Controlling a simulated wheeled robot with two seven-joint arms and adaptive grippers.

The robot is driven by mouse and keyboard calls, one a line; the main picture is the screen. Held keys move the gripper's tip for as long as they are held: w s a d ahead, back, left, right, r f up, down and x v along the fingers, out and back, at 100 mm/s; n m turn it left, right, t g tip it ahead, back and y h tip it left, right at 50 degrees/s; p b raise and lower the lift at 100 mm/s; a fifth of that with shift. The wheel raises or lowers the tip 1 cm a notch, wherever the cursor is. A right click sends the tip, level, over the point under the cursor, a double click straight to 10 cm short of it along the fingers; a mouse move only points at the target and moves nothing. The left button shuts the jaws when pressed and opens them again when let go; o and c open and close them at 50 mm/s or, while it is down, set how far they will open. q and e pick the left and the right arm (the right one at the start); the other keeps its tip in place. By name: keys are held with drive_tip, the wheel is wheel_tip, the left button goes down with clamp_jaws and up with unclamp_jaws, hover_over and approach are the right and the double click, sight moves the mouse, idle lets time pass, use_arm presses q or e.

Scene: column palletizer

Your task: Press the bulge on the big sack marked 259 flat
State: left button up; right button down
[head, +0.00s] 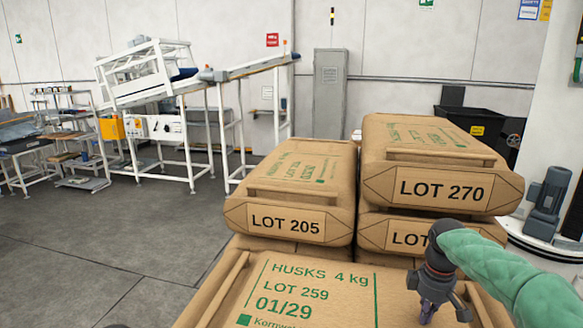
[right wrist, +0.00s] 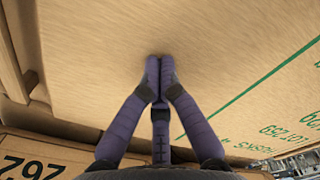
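The big sack marked LOT 259 (head: 330,305) lies at the front, brown with green print and a raised fold along its left edge. Its top fills much of the right wrist view, with its print (right wrist: 272,135) upside down at the right. My right gripper (head: 428,316) is over the right part of this sack, beyond the green line. In the right wrist view its purple fingers (right wrist: 158,65) are together, tips at or very near the sack top; contact is unclear. No distinct bulge can be made out.
Behind stand sacks LOT 205 (head: 290,223) and LOT 270 (head: 440,188), the latter stacked on another; both rise above the front sack. A sack marked 262 (right wrist: 40,160) shows in the right wrist view. A white conveyor frame (head: 180,95) stands far left.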

drive_tip(key=shift+s+a+f, duration=0.15)
drive_tip(key=shift+s+f, duration=0.05)
drive_tip(key=shift+f, duration=0.3)
drive_tip(key=shift+w+r+p, duration=0.1)
drive_tip(key=shift+r+p, duration=0.5)
drive_tip(key=shift+p, duration=0.05)
wheel_tip(320, 180, up, 8)
drive_tip(key=p, duration=0.7)
drive_tip(key=shift+r, duration=0.15)
drive_tip(key=shift+w, duration=0.1)
